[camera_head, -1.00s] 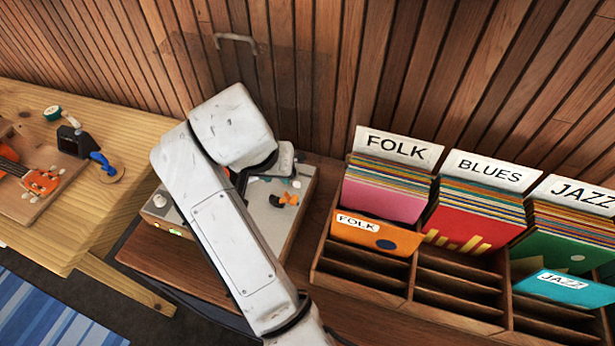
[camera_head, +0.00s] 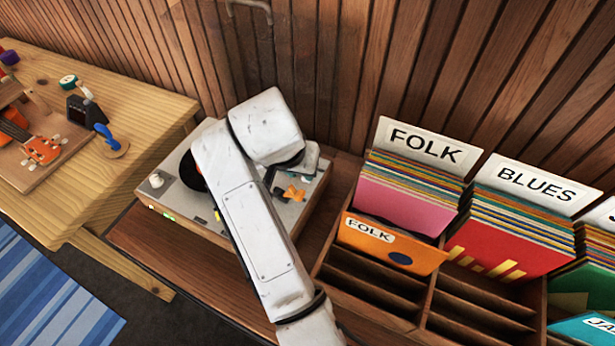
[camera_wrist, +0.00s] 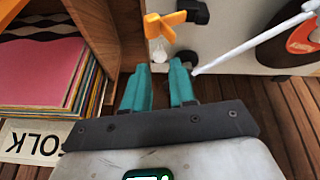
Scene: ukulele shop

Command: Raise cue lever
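The turntable (camera_head: 160,208) is a grey-topped wooden box on the brown bench. My arm hides much of it in the head view. An orange lever-like piece (camera_head: 293,193), perhaps the cue lever, stands at its right side; it also shows in the wrist view (camera_wrist: 166,21), with a whitish stem below. The white tonearm (camera_wrist: 252,45) and a record with a red label (camera_wrist: 304,38) lie to its right there. My gripper (camera_wrist: 160,75) has two teal fingers, apart with nothing visible between them. They point towards the turntable, just short of the orange piece in the picture.
A wooden record rack (camera_head: 345,288) with FOLK and BLUES sleeves stands close right of the turntable; its FOLK end is left of the fingers in the wrist view. A light wooden workbench (camera_head: 150,100) with a ukulele is at left. The slatted wall (camera_head: 340,60) is behind.

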